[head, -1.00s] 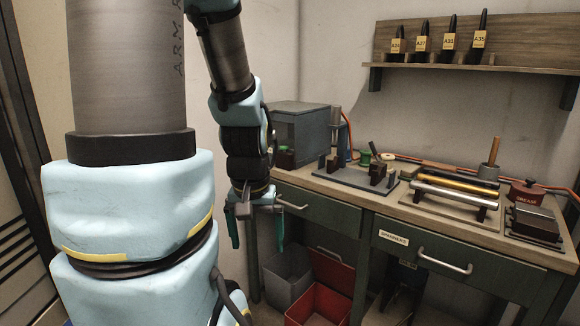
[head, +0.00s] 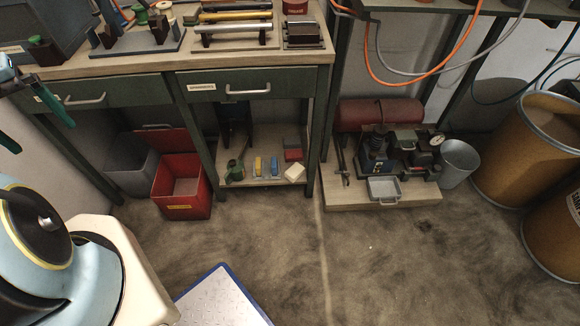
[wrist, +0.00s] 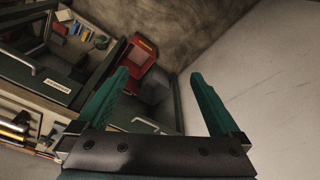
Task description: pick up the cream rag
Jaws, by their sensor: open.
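A small cream item (head: 294,172), which looks like the cream rag, lies at the right front of the low shelf (head: 262,181) under the bench. In the wrist view it seems to be the pale patch (wrist: 64,16) at the top left, too small to tell for sure. My gripper (head: 32,125) is at the left edge of the head view, well left of the shelf and above its height. In the wrist view my gripper (wrist: 158,75) has its two green fingers wide apart with nothing between them.
Beside the cream item are blue and yellow blocks (head: 265,165), a red and grey stack (head: 292,152) and a green tool (head: 234,171). A red bin (head: 182,203) and grey bin (head: 128,178) stand left. A bench leg (head: 312,150) stands close right. Floor in front is mostly clear.

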